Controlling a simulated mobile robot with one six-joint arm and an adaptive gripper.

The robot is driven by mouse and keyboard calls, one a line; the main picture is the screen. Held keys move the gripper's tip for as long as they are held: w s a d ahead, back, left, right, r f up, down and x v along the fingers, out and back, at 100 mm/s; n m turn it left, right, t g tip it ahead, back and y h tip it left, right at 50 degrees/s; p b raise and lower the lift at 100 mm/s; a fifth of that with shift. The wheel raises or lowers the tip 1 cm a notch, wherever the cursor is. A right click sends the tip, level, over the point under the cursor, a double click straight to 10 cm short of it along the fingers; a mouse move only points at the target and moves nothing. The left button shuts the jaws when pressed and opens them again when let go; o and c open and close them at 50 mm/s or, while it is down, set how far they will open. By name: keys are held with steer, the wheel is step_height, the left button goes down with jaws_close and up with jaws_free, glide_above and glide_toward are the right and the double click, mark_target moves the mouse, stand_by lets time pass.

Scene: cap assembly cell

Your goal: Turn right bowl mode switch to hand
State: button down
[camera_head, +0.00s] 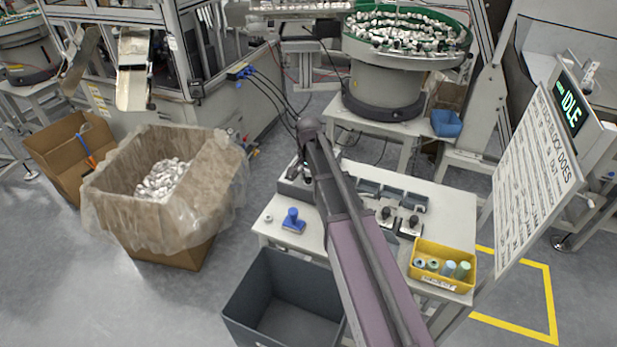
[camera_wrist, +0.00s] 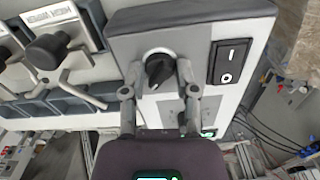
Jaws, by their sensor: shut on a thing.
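The mode switch (camera_wrist: 158,70) is a black rotary knob on a white round base, on the front of a grey control box (camera_wrist: 190,22) in the wrist view. The knob's pointer is tilted. My gripper (camera_wrist: 160,74) has one finger on each side of the knob and is shut on it. The control box (camera_head: 292,186) also shows in the head view, on the white table, partly behind my arm. My fingers are hidden there. Any position labels around the knob are not readable.
A black rocker switch (camera_wrist: 230,61) sits right of the knob. A unit with a black knob (camera_wrist: 47,47) stands to the left. In the head view, a bowl feeder (camera_head: 385,85) stands behind the table, with a yellow bin (camera_head: 442,279) and a blue-handled stamp (camera_head: 293,222) on the table.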

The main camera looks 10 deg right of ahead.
steer(key=shift+m, duration=0.6)
steer(key=shift+c, duration=1.9)
jaws_free()
steer(key=shift+n, duration=0.3)
